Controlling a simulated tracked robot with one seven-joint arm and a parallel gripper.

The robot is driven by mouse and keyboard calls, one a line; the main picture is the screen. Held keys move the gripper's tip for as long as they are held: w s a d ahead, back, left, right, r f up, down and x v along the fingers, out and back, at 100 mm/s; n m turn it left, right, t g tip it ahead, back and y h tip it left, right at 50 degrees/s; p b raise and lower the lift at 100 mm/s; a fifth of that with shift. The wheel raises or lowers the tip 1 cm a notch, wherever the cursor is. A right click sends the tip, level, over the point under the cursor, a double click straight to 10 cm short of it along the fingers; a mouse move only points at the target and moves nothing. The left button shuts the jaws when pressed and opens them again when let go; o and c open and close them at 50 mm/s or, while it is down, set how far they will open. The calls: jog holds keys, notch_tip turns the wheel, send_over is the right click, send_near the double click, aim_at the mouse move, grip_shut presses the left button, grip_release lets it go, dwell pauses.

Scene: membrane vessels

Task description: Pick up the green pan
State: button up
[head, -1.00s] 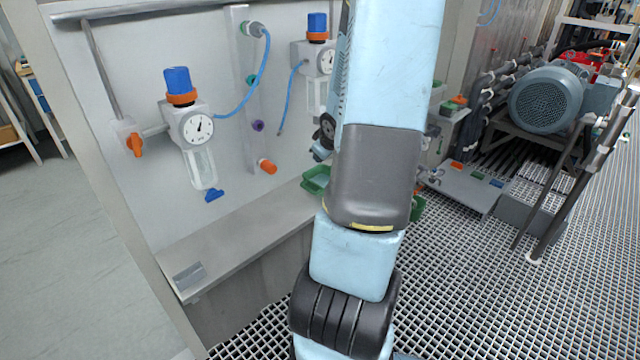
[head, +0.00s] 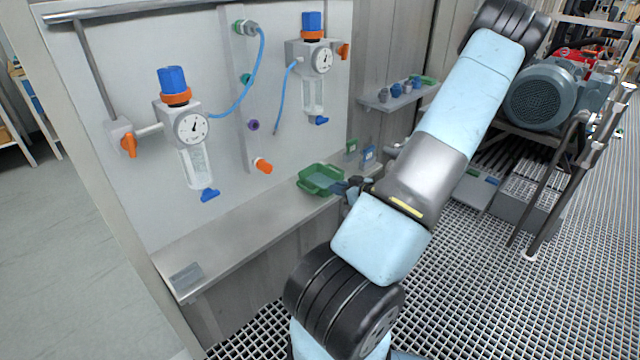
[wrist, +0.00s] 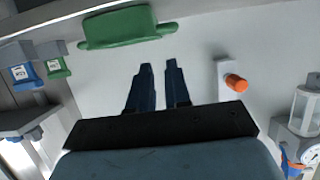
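The green pan (head: 316,189) is a shallow tray with handles, standing on the grey ledge below the panel in the head view. It also shows in the wrist view (wrist: 120,28) at the top, ahead and to the left of the fingertips. My gripper (wrist: 158,66) has two dark fingers with a narrow gap between them and nothing in it. In the head view my gripper (head: 338,188) is at the right side of the pan, partly hidden by my arm. The wrist view shows the fingers apart from the pan.
An orange-tipped fitting (head: 262,165) sticks out from the panel left of the pan. Small green (head: 352,146) and blue (head: 368,153) items stand behind it on the right. A regulator (head: 312,60) hangs above.

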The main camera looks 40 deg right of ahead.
jog(key=x, duration=1.3)
jog(key=shift+d+f, duration=0.15)
jog(key=shift+d, duration=0.05)
grip_shut()
dwell(1.1)
